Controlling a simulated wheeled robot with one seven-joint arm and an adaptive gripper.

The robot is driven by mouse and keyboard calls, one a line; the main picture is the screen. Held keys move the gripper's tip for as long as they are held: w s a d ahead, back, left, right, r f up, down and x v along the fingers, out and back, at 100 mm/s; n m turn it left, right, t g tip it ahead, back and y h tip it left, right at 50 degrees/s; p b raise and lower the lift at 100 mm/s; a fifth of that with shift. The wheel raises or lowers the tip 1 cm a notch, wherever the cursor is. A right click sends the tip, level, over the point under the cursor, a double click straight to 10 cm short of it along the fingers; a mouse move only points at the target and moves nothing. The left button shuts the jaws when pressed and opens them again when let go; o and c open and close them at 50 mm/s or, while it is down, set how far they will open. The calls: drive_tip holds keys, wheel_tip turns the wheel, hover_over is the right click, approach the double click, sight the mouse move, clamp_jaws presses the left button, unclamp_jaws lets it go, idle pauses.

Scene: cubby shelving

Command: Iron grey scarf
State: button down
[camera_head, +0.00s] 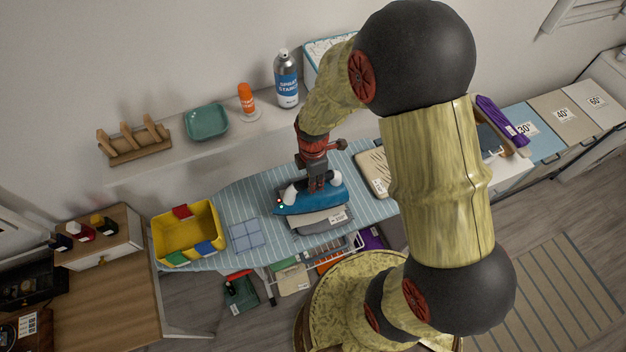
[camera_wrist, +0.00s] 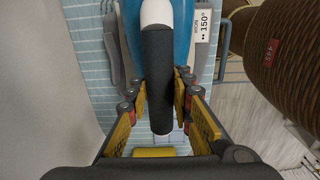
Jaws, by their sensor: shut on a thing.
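A blue iron (camera_head: 322,198) is on a folded grey cloth, the grey scarf (camera_head: 326,220), on the striped ironing board (camera_head: 240,204). A tag on the scarf reads 150° in the wrist view (camera_wrist: 203,25). My gripper (camera_head: 318,184) is above the iron and shut on its handle. In the wrist view the dark handle (camera_wrist: 158,80) runs between the fingers of my gripper (camera_wrist: 160,100), with the blue iron body (camera_wrist: 183,35) beyond. Most of the scarf is hidden under the iron. I cannot tell whether the soleplate touches the scarf.
A yellow bin (camera_head: 160,236) and a folded blue cloth (camera_head: 246,236) are left of the iron. A beige iron rest (camera_head: 372,172) is to the right. A spray starch can (camera_head: 287,82), an orange-capped bottle (camera_head: 246,98) and a green tray (camera_head: 206,122) stand on the back ledge.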

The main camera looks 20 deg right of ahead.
drive_tip(key=shift+f, duration=0.45)
drive_tip(key=shift+f+b, duration=0.55)
drive_tip(key=shift+b, duration=0.05)
idle(0.4)
drive_tip(key=shift+r, duration=0.15)
idle(2.5)
drive_tip(key=shift+r+p, duration=2.15)
drive_tip(key=shift+r, duration=0.8)
drive_tip(key=shift+f, duration=0.1)
